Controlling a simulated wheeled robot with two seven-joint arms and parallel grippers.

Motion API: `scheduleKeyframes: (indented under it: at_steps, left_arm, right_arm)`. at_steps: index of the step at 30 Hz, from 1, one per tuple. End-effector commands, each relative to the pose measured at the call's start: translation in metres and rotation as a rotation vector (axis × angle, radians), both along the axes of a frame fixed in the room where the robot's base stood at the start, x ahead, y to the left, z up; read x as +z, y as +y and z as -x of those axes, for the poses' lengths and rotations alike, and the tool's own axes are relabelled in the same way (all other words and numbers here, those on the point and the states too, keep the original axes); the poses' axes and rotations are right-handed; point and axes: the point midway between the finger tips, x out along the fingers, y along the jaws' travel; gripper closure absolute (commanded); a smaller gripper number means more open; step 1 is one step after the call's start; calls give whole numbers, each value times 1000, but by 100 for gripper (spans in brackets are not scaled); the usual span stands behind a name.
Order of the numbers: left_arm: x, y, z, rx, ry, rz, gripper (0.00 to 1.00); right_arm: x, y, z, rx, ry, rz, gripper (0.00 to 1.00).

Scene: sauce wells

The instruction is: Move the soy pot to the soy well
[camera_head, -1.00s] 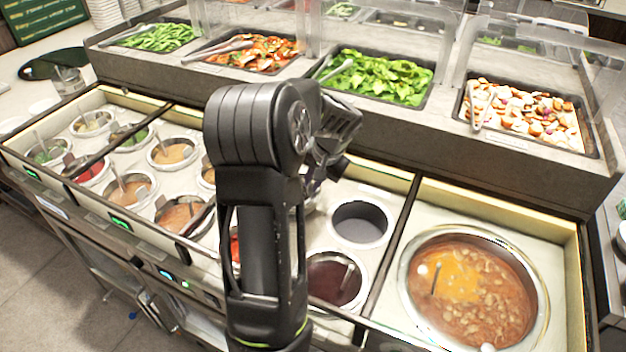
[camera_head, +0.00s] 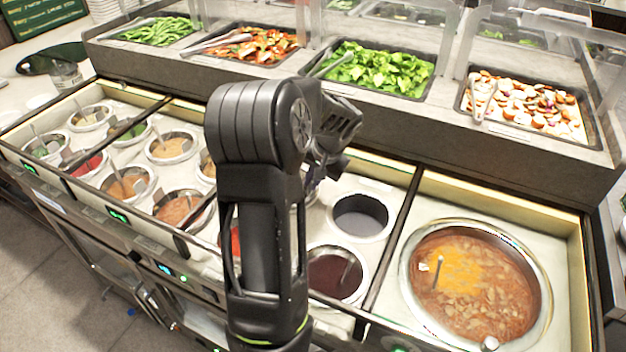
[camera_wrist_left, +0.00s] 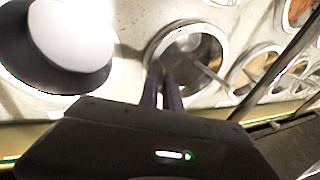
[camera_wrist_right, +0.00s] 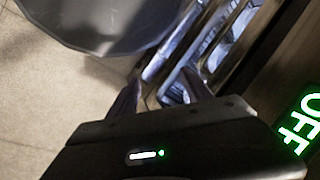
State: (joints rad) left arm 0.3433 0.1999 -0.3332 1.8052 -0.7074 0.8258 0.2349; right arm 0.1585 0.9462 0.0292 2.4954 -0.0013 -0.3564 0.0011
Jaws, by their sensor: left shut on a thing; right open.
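My left gripper (camera_head: 322,183) hangs over the back row of the counter, partly hidden by my own arm. In the left wrist view its fingers (camera_wrist_left: 165,88) are close together at the rim of a round pot with dark brown contents (camera_wrist_left: 200,52), seemingly the soy pot. A ladle handle slants out of it. That pot is mostly hidden in the head view. An empty dark round well (camera_head: 361,217) lies just right of the gripper. My right gripper (camera_wrist_right: 160,88) is open and empty, low in front of the counter.
A large soup pot (camera_head: 475,285) is at the right. Several sauce pots fill the left. Behind stands a raised shelf with food trays (camera_head: 380,72).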

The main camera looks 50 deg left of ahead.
Motion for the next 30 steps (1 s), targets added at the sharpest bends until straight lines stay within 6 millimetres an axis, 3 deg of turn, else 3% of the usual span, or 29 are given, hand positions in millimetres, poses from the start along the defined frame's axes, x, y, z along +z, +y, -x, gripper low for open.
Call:
scheduleKeyframes:
  at_steps: [18,19,21,27,30]
  left_arm:
    - [-6,0,1,0,3,1,100]
    - [-6,0,1,0,3,1,90]
    - [-6,0,1,0,3,1,84]
    - [-6,0,0,1,2,1,68]
    - [-5,0,0,0,1,0,67]
  right_arm:
    - [-5,0,0,0,0,0,42]
    - [-5,0,0,0,0,0,42]
    - [-5,0,0,0,0,0,42]
    - [-5,0,0,0,0,0,42]
    - [-5,0,0,0,0,0,42]
